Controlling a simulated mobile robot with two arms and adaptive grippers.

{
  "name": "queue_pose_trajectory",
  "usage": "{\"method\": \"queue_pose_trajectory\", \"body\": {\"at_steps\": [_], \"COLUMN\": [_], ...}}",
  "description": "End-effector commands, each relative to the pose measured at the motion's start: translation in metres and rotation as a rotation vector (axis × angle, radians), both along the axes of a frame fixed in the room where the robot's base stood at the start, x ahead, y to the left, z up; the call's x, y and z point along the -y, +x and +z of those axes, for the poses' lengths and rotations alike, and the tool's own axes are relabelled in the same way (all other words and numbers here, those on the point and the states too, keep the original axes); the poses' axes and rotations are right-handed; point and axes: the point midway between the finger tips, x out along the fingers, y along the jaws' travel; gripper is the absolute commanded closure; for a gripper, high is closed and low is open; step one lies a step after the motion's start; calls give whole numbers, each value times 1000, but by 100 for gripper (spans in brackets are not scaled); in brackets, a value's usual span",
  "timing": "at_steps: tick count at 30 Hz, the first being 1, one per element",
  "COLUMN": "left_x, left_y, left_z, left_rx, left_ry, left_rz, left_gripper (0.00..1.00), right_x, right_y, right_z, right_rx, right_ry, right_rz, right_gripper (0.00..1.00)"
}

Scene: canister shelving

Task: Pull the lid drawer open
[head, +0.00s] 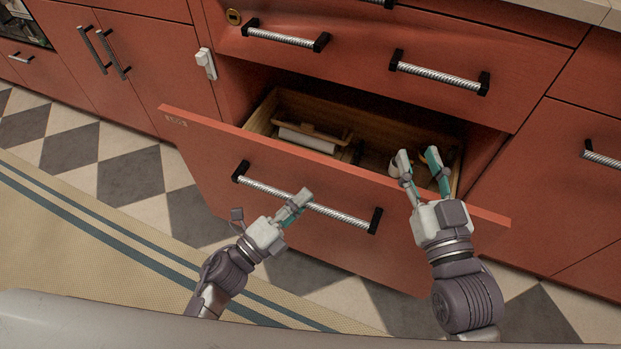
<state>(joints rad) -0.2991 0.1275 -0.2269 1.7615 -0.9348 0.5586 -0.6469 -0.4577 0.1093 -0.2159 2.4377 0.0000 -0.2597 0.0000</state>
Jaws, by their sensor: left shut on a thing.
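The drawer (308,248) has a red front and stands partly pulled out of the cabinet, with its wooden inside showing. A metal bar handle with black ends (342,216) runs across its front. My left gripper (302,198) is shut on this handle near its middle. My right gripper (418,157) is open, with its fingers apart above the right part of the drawer's front edge. A white roll-like thing (307,139) lies in the left part of the drawer. A small pale thing shows beside the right gripper's left finger, partly hidden.
A closed upper drawer (360,45) with two bar handles juts over the open one. A white latch-like piece (206,63) is on the cabinet at the left. A beige rug with blue stripes (90,245) lies on the checkered floor. The floor left of the drawer is clear.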

Motion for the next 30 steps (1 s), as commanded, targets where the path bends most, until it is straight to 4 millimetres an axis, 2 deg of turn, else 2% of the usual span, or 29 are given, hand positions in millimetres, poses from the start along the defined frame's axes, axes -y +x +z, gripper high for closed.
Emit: {"method": "queue_pose_trajectory", "body": {"at_steps": [6,12,28,29,30], "left_x": [-9,-14,-15,-15,-15], "left_y": [-27,-40,-45,-45,-45], "left_z": [-1,-1,-1,-1,-1], "left_rx": [-5,-3,-2,-2,-2], "left_ry": [2,1,2,2,2], "left_rz": [1,1,2,2,2], "left_gripper": [100,100,100,78,71], "right_x": [2,4,4,4,4], "right_y": [0,0,0,0,0], "right_z": [-15,-23,-25,-25,-25], "right_rx": [-88,-131,-143,-143,-143], "right_ry": [-23,-34,-37,-37,-37], "right_rz": [-5,-8,-9,-9,-9], "right_gripper": [60,60,60,60,60]}}
